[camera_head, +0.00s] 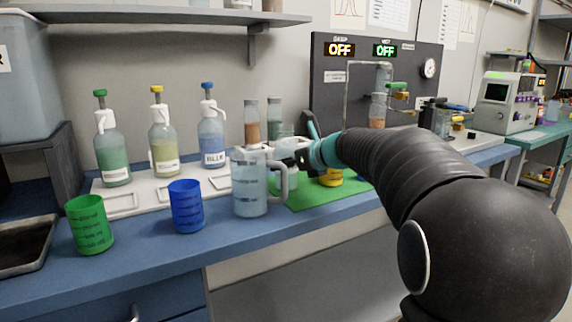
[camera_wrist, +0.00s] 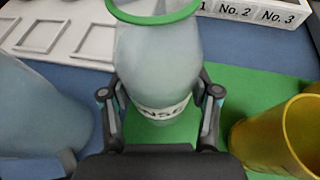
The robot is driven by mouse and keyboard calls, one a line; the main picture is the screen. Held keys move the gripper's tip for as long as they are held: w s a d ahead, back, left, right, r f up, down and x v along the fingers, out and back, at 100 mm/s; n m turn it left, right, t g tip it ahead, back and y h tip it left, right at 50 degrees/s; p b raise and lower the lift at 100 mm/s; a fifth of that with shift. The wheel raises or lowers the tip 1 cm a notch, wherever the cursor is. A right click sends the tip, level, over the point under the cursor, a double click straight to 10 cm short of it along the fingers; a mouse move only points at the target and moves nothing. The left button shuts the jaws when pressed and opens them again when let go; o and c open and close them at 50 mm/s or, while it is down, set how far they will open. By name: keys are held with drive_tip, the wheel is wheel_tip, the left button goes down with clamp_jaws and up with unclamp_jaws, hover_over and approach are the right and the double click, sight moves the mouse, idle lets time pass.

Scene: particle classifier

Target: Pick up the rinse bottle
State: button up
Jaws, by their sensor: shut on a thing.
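The rinse bottle (camera_wrist: 157,60) is a pale translucent vessel with a green rim and a label whose visible letters read "NSE", in the middle of the wrist view. My gripper (camera_wrist: 160,102) is shut on its body, with one finger on each side near the label. In the head view my gripper (camera_head: 298,158) is behind the handle of the clear jug, and the bottle (camera_head: 286,146) is partly hidden there. I cannot tell whether its base touches the green mat (camera_head: 340,192).
A clear jug (camera_head: 250,190) stands close on the left; a yellow cup (camera_wrist: 285,135) is on the right. Blue (camera_head: 187,208) and green (camera_head: 89,226) beakers stand along the bench's front. Three dispenser bottles stand on a white tray (camera_head: 122,202). A grey panel (camera_head: 330,75) rises behind.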

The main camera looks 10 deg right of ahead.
sight(294, 147)
drive_tip(key=shift+r+p, duration=0.45)
drive_tip(key=shift+r, duration=1.35)
drive_tip(key=s+d+r+p, duration=0.1)
drive_tip(key=s+d+r, duration=0.2)
drive_tip(key=d+r, duration=0.4)
drive_tip(key=shift+d, duration=1.95)
drive_tip(key=shift+s+d, duration=0.15)
